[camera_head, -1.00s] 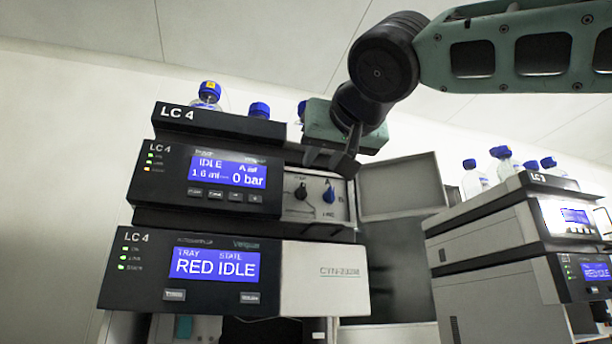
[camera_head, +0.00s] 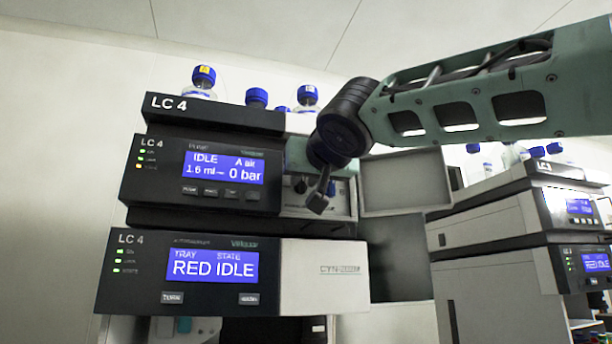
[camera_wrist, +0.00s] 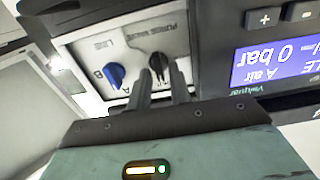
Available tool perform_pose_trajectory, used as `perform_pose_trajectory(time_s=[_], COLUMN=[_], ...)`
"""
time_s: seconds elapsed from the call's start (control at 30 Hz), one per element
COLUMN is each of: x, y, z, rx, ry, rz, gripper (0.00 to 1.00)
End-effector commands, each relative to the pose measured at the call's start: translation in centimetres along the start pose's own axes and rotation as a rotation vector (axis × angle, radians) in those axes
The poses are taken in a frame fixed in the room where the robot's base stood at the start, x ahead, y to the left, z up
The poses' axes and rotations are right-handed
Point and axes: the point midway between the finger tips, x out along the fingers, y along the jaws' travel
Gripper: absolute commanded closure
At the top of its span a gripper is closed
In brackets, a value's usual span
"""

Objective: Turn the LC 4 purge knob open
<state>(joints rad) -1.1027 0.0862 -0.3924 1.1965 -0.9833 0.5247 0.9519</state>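The LC 4 purge knob is the black knob (camera_wrist: 157,66) on the light panel of the pump module. It also shows in the head view (camera_head: 300,187), just left of my gripper. A blue knob (camera_wrist: 114,74) marked A and B sits beside it on the same panel. My gripper (camera_wrist: 160,76) is open, its two fingers apart and pointing at the panel. The black knob shows between and just beyond the fingertips; whether they touch it I cannot tell. In the head view my gripper (camera_head: 319,201) covers part of the panel.
The LC 4 pump display (camera_head: 223,170) reads IDLE and 0 bar. Below is the autosampler module (camera_head: 320,275). Blue-capped bottles (camera_head: 204,80) stand on top. An open panel door (camera_head: 403,181) is at the right of the stack. The LC 3 stack (camera_head: 500,225) stands further right.

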Motion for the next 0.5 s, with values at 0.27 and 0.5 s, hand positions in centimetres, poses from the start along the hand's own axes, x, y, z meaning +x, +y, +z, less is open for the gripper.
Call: perform_pose_trajectory(time_s=[0.27, 0.5], x=[-0.03, -0.01], y=[-0.01, -0.02], z=[0.0, 0.06], rx=[-0.002, -0.051], ry=[0.0, 0.0], rz=[0.0, 0.001], gripper=[1.0, 1.0])
